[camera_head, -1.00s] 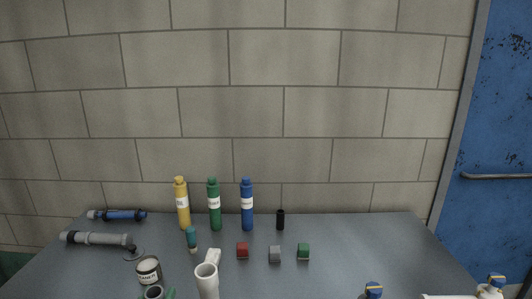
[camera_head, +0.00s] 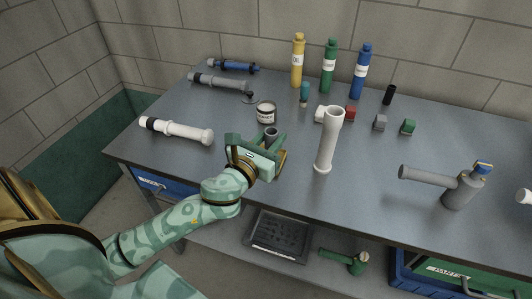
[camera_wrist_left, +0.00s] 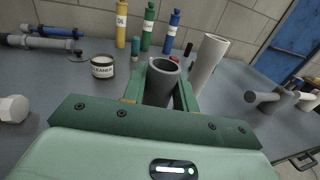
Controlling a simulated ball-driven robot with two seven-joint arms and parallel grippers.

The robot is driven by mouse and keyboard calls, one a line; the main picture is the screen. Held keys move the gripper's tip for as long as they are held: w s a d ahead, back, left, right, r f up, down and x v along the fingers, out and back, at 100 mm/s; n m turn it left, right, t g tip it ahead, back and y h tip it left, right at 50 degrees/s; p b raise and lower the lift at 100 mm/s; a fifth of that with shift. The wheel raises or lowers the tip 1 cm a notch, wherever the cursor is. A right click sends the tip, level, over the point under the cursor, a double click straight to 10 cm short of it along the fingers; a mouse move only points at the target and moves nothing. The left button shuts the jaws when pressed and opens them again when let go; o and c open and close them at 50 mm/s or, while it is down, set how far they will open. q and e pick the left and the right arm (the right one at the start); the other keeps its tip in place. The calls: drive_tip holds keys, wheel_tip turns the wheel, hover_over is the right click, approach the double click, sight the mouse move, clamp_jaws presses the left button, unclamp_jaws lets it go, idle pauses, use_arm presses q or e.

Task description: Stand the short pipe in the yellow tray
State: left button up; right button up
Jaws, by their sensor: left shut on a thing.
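The short pipe (camera_head: 271,132) is a grey, open-ended tube. My left gripper (camera_head: 270,142) is shut on it, with its green fingers on either side. The pipe stands about upright between the fingers, above or on the grey bench; I cannot tell whether it touches. In the left wrist view the pipe (camera_wrist_left: 162,84) shows its open top, and its lower part is hidden by the gripper. A tall white branched pipe (camera_head: 326,145) stands just right of the gripper. No yellow tray shows in these views. My right gripper is not in view.
A cleaner can (camera_head: 266,112) stands behind the gripper. Yellow (camera_head: 298,62), green (camera_head: 329,68) and blue (camera_head: 361,72) bottles stand at the back. A white pipe (camera_head: 180,131) lies left. A grey branched fitting (camera_head: 457,192) stands right. A dark tray (camera_head: 264,246) is below the bench.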

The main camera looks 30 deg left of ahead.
use_arm(q)
drive_tip(key=w+a+f+b, duration=0.1)
drive_tip(key=w+a+f, duration=0.1)
drive_tip(key=w+a+f+b, duration=0.1)
drive_tip(key=a+f, duration=0.1)
drive_tip(key=w+a+f+b, duration=0.1)
drive_tip(key=w+f+b, duration=0.1)
drive_tip(key=f, duration=0.1)
drive_tip(key=shift+w+a, duration=0.35)
drive_tip(key=shift+a, duration=0.05)
drive_tip(key=f+b, duration=0.3)
drive_tip(key=f, duration=0.1)
drive_tip(key=shift+w+a, duration=0.2)
drive_tip(key=shift+w, duration=0.05)
drive_tip(key=shift+r, duration=0.15)
drive_tip(key=shift+s, duration=0.1)
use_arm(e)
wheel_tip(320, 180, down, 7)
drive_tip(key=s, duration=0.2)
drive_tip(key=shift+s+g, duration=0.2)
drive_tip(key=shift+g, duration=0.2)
use_arm(q)
drive_tip(key=o, duration=0.5)
drive_tip(key=shift+f, duration=0.2)
drive_tip(key=o, duration=0.4)
drive_tip(key=shift+o, duration=0.2)
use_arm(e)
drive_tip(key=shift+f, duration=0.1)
use_arm(q)
drive_tip(key=shift+r, duration=0.1)
